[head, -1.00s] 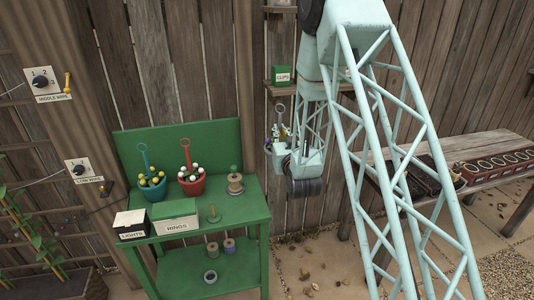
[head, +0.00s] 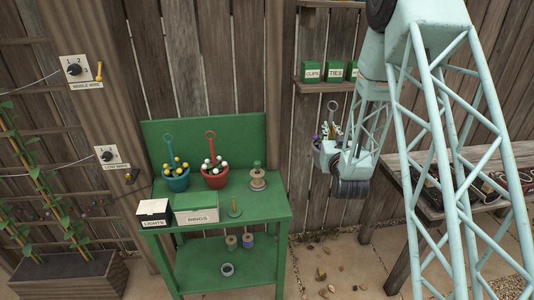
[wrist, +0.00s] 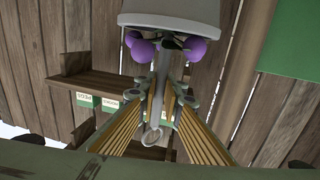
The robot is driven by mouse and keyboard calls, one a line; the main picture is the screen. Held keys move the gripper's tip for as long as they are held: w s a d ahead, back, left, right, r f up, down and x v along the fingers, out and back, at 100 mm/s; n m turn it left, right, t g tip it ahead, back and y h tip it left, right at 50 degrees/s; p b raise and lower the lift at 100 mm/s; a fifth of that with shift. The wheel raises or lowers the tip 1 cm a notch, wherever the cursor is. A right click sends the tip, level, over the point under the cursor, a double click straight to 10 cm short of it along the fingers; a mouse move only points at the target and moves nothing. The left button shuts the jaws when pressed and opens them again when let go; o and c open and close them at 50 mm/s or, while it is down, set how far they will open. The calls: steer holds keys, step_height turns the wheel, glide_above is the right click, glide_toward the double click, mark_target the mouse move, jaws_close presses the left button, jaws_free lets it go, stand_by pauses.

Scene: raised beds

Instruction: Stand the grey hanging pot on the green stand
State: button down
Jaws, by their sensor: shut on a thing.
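The green stand (head: 270,203) is a green table with a back panel and a lower shelf, left of centre in the head view. The grey hanging pot (head: 317,160) hangs in the air right of the stand, partly hidden by my arm. My gripper (wrist: 158,105) is shut on this hanger.
The front right of the tabletop is clear. A wall shelf (head: 322,87) holds green boxes.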

steer(key=shift+w+a+n+y, duration=0.2)
steer(key=shift+a+y, duration=0.1)
steer(key=shift+a, duration=0.15)
steer(key=shift+w+a+n+y, duration=0.1)
steer(key=shift+a+n+y, duration=0.1)
steer(key=shift+a+y, duration=0.15)
steer(key=a+n+g+y+b, duration=0.3)
steer(key=a+n+y, duration=0.45)
steer(key=a, duration=0.65)
steer(key=s+a+f+n+g+y+b, duration=0.1)
steer(key=s+a+f+n+g+y, duration=0.4)
steer(key=s+a+g+y, duration=0.3)
steer(key=shift+s+a+g+b, duration=0.25)
steer(key=shift+s+g+b, duration=0.1)
steer(key=shift+s, duration=0.95)
steer(key=shift+f+n, duration=0.1)
steer(key=shift+n, duration=0.15)
steer(key=shift+f, duration=0.15)
